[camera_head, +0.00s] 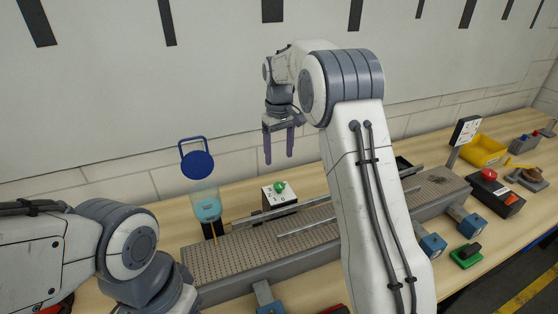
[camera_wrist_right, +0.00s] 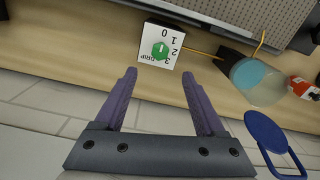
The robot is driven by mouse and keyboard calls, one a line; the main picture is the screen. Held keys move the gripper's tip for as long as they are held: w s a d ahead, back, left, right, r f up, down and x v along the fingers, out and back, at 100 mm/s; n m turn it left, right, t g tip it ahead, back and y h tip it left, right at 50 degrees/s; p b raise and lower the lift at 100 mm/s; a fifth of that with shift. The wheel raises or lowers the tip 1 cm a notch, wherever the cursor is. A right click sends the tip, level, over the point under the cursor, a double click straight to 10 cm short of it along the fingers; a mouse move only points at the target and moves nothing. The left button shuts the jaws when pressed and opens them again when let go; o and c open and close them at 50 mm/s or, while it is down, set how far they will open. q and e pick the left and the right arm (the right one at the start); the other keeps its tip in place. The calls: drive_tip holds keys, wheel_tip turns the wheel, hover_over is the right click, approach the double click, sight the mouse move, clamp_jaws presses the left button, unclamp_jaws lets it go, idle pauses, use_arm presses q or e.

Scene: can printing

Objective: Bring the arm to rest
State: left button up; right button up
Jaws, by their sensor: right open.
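My right arm is raised over the bench in the head view. Its gripper (camera_head: 279,146) points down with its two purple fingers apart and nothing between them. It hangs above and behind the conveyor, over a white box with a green knob (camera_head: 279,190). In the right wrist view the open fingers (camera_wrist_right: 161,95) also show empty, with the white box (camera_wrist_right: 160,47) beyond their tips. My left arm comes in at the lower left of the head view, and its gripper is not in view.
A perforated conveyor (camera_head: 225,262) with metal rails crosses the wooden bench. At right are a yellow bin (camera_head: 484,150) and a red button box (camera_head: 494,190). The wall is behind.

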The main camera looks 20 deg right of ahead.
idle(0.3)
drive_tip(key=s+a+r+n, duration=0.2)
drive_tip(key=s+a+n, duration=0.1)
drive_tip(key=s+a, duration=1.4)
drive_tip(key=s+f+n, duration=0.1)
drive_tip(key=s+f, duration=0.1)
drive_tip(key=s, duration=0.8)
drive_tip(key=s+f+y+b, duration=0.1)
drive_tip(key=s+f, duration=0.1)
drive_tip(key=s, duration=0.8)
drive_tip(key=shift+a+f+n, duration=0.15)
drive_tip(key=shift+a+n, duration=0.25)
drive_tip(key=shift+a, duration=0.05)
